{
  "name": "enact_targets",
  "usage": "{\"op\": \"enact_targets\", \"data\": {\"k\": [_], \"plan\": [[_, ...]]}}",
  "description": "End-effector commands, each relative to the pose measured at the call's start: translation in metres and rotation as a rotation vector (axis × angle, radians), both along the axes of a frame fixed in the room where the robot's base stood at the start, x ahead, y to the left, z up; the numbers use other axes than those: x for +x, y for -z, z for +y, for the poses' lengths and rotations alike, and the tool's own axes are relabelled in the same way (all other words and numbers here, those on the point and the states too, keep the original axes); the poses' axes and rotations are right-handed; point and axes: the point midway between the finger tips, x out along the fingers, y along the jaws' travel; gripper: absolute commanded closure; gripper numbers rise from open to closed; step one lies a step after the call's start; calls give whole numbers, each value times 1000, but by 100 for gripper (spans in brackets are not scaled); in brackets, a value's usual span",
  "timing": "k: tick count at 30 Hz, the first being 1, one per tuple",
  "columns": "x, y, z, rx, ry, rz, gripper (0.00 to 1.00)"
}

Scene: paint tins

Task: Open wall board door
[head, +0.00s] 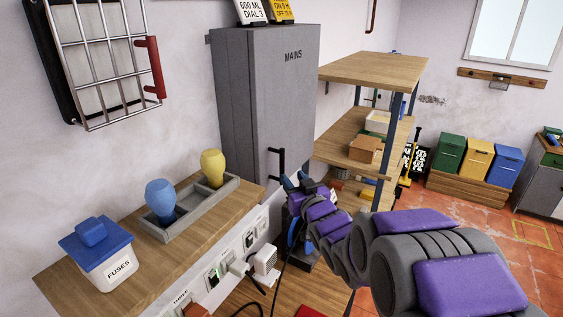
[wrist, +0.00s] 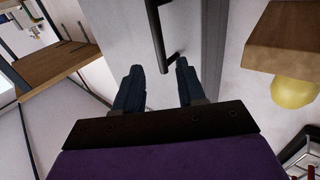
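The grey wall board (head: 258,95) marked MAINS hangs on the wall, and its door (head: 289,95) looks shut. A black bar handle (head: 282,164) stands upright low on the door. My gripper (head: 296,182) is just below and to the right of the handle's lower end. In the wrist view my gripper (wrist: 159,67) is open, with two dark fingers apart and nothing held. The handle (wrist: 157,35) runs down the picture, its end between the fingertips. I cannot tell how deep it sits or whether a finger touches it.
A wooden rack (head: 372,72) stands close right of the door.

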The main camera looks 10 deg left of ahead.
Motion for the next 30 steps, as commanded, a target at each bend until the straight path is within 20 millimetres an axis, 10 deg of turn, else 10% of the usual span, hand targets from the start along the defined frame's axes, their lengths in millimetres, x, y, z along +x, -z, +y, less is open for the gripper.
{"op": "enact_targets", "data": {"k": [16,30], "plan": [[68,-3,41,3,0,-5,60],[84,-1,51,2,1,-1,60]]}}
